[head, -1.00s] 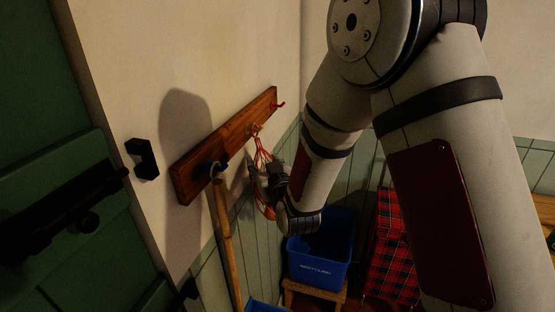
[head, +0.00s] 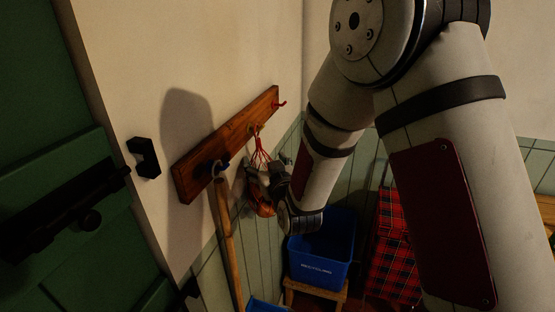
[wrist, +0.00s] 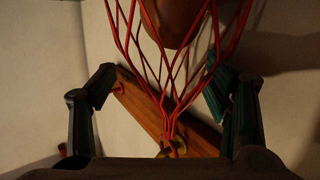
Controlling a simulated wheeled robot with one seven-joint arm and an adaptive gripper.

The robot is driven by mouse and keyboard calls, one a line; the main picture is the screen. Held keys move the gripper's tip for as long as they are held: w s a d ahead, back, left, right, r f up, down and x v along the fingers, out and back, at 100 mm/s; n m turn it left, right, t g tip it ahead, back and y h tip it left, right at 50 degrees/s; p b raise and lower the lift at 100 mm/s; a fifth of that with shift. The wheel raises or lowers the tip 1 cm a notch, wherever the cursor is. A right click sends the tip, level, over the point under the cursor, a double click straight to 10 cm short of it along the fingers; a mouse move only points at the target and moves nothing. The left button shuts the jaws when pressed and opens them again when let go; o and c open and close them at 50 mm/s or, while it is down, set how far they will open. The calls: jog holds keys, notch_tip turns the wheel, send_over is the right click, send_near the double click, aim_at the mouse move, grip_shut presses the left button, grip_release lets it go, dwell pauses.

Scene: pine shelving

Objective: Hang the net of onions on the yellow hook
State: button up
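The net of onions (head: 263,207) hangs below the wooden rail on red cords that gather at the yellow hook (head: 256,128), the rail's middle hook. In the wrist view the red net (wrist: 165,60) narrows down to the yellow hook (wrist: 180,149), and a brown onion shows at the top edge. The loop appears to be on the hook, but its exact seating is too dark to tell. My gripper (head: 268,178) is just beside the net, partly hiding it. In the wrist view its fingers (wrist: 160,95) are spread wide on both sides of the cords.
The rail (head: 193,185) also carries a red hook (head: 281,104) at its far end and a wooden-handled tool (head: 225,225) at its near end. Below are a blue recycling box (head: 320,250) and a tartan bag (head: 390,250). A green door (head: 50,150) is at left.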

jog(key=shift+f, duration=0.1)
jog(key=s+d+r+m+g+h+b, duration=0.1)
jog(key=s+d+r+m+g+h, duration=0.2)
jog(key=s+d, duration=0.55)
jog(key=s+d+r+g+b, duration=0.1)
jog(key=s+d+r+g, duration=0.35)
jog(key=s+d, duration=0.35)
jog(key=s+a+r+g+h+b, duration=0.1)
jog(key=s+g, duration=0.2)
jog(key=s, duration=1.4)
jog(key=shift+r+m, duration=0.25)
jog(key=shift+m, duration=0.15)
